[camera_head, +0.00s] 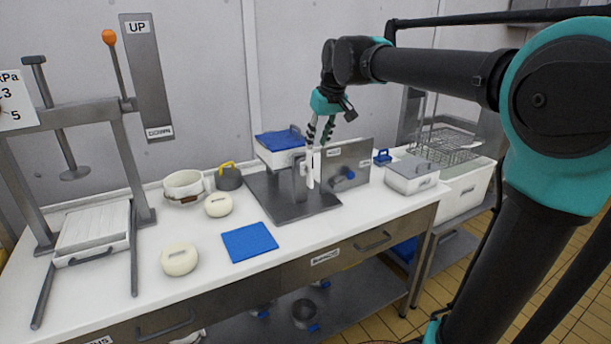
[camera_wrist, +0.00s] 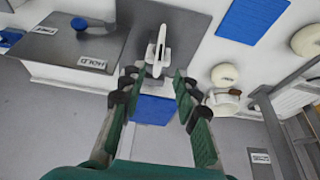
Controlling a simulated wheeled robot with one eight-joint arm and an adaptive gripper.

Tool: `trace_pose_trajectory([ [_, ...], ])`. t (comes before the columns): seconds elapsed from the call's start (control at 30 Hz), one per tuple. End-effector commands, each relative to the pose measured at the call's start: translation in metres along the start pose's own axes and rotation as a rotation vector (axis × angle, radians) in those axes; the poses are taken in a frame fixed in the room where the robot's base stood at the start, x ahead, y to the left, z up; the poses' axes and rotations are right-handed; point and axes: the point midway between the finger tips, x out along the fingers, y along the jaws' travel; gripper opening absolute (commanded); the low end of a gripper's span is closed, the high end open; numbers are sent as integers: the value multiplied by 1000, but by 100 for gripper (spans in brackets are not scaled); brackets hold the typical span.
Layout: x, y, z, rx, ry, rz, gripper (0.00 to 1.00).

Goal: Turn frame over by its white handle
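The frame is a grey metal piece on a stand with a flat base plate (camera_head: 285,204). My gripper (camera_head: 319,143) is open and empty, pointing down just above the white handle. Its fingers (camera_wrist: 157,82) look apart from the handle.
A blue mat (camera_head: 249,242) and two round white cheeses (camera_head: 180,259) lie at the front left. A grey-lidded box (camera_head: 411,172) is at the right. A lever press (camera_head: 120,130) stands at the left.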

Motion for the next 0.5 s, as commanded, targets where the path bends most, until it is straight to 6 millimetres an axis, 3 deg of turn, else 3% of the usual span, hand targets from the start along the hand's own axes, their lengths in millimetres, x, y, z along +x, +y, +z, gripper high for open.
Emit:
trace_pose_trajectory([
  [0.5,102,0,0,1,0,0,31],
])
